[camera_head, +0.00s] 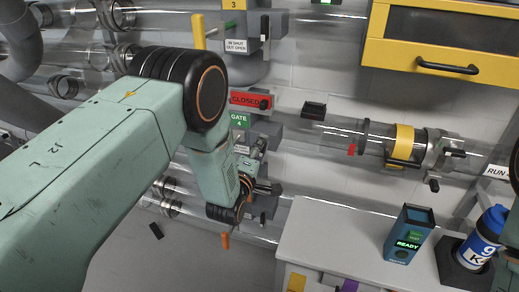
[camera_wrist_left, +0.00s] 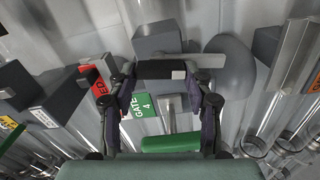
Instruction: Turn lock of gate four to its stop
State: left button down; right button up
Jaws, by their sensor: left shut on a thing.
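Gate four has a green GATE 4 label (camera_head: 239,120) below a red CLOSED sign (camera_head: 245,99) at the centre of the head view. The label (camera_wrist_left: 146,104) also shows in the left wrist view. My left gripper (camera_head: 258,188) is just below the label, largely covered by its own wrist. In the left wrist view, my left gripper (camera_wrist_left: 160,80) has its fingers on either side of a dark bar (camera_wrist_left: 155,69), which appears to be the lock, and is shut on it. A green bar (camera_wrist_left: 170,142) lies between the finger bases. The lock's exact angle is unclear. My right gripper is out of view.
Clear tubes (camera_head: 335,133) run along the wall around the gate. Gate three's yellow handle (camera_head: 198,31) is above my arm. A yellow cabinet (camera_head: 440,50) hangs at upper right.

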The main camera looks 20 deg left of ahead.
pick_arm(q)
jog(key=shift+n, duration=0.9)
jog(key=c, duration=0.6)
grip_release()
jog(key=shift+o, duration=0.2)
jog(key=shift+s, duration=0.15)
jog(key=s, duration=1.1)
jog(key=shift+s+a, duration=0.2)
jog(key=shift+s, duration=0.2)
